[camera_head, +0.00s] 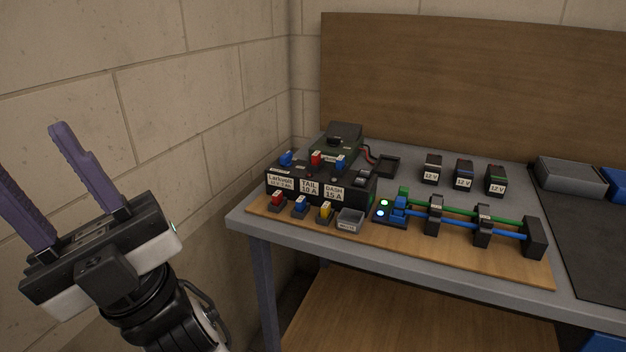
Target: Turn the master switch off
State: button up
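My gripper (32,148) is at the left, in front of the block wall and well away from the table. Its two purple fingers are apart with nothing between them; the left finger is partly cut off by the picture edge. A black panel box (320,187) on the table carries labels reading "TAIL 10 A" and "DASH 15 A". A dark rocker-like part (366,174) sits at its right end, and a dark knob (334,141) shows on the green and black unit (343,135) behind. I cannot tell which is the master switch, or its position. Two small lamps (384,203) glow.
The grey table (245,222) bears a wooden board (450,262) with colored fuses (300,204), a small grey tray (350,220) and green and blue tubes (460,224) in black clamps. Several black 12 V blocks (463,175) stand behind. A wooden panel (470,85) closes the back.

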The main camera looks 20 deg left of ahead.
aim_at(284, 159)
jog(key=i+l+u, duration=0.15)
jog(key=i+l, duration=0.15)
jog(key=l, duration=0.15)
jog(key=i, duration=0.5)
